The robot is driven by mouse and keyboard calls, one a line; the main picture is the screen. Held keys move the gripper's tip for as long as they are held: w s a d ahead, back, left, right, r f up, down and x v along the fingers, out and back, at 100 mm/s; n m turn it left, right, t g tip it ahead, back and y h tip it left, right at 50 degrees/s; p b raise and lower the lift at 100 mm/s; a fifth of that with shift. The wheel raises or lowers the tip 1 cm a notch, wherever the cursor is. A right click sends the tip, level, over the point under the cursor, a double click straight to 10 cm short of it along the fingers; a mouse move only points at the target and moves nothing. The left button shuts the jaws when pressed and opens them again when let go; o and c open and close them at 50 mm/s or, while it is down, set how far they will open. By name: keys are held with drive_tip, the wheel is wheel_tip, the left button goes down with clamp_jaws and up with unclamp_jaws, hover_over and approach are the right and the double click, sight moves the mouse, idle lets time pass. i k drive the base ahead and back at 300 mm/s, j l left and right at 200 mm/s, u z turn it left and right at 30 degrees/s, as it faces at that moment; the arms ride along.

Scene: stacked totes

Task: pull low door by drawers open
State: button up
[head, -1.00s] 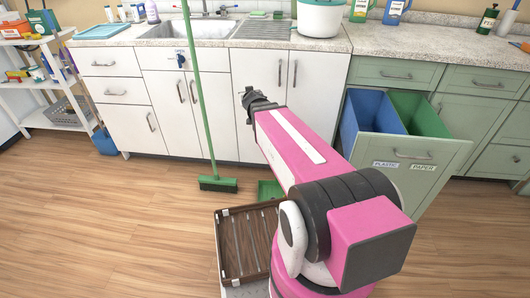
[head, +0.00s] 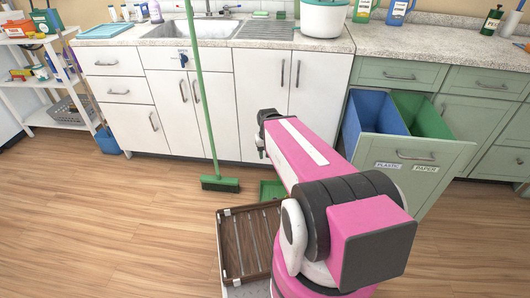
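The white cabinets stand along the wall. At the left, two drawers (head: 113,62) sit one above the other, with a low white panel (head: 132,129) under them that carries a slanted handle (head: 153,121) near its right edge. To its right are two low doors (head: 188,120) under the sink, with upright handles. All these fronts are shut. My gripper (head: 262,148) is in front of the white cabinets right of the broom, apart from the drawers. Only a small dark part of it shows beyond my pink arm, so its fingers are mostly hidden.
A green broom (head: 220,184) stands upright before the sink doors. A brown slatted crate (head: 230,252) and a green dustpan (head: 271,190) are near my arm. A pulled-out bin drawer (head: 416,180) juts out at right. The wooden floor at left is clear.

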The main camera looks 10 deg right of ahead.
sight(138, 128)
drive_tip(key=i+j, duration=0.1)
drive_tip(key=j, duration=0.65)
drive_tip(key=i+j, duration=0.1)
drive_tip(key=j, duration=0.65)
